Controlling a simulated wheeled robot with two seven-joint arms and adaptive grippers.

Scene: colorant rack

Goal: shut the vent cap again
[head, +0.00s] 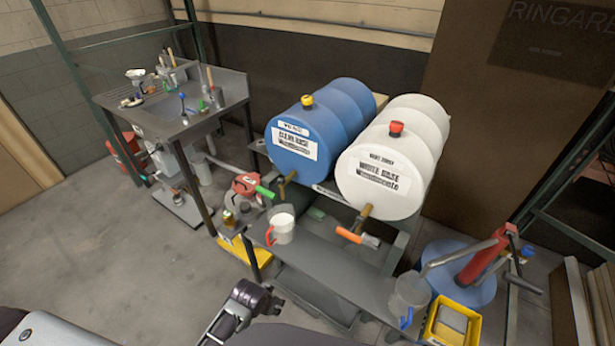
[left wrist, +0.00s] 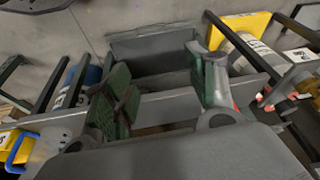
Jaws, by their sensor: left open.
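Two drums lie on their sides on a rack. The blue drum (head: 335,120) has a yellow cap (head: 307,101) on top near its front end. The white drum (head: 425,140) has a red cap (head: 396,128) in the same place. Both caps look upright; I cannot tell whether either is loose. My left gripper (head: 252,298) is low in front of the rack, well below and apart from both caps. In the left wrist view its two green-padded fingers (left wrist: 165,85) are spread with nothing between them. My right gripper is not in view.
A grey shelf (head: 335,275) below the drums holds a white-filled jug (head: 282,228). A clear jug (head: 408,295) and a yellow bin (head: 452,322) stand at the right.

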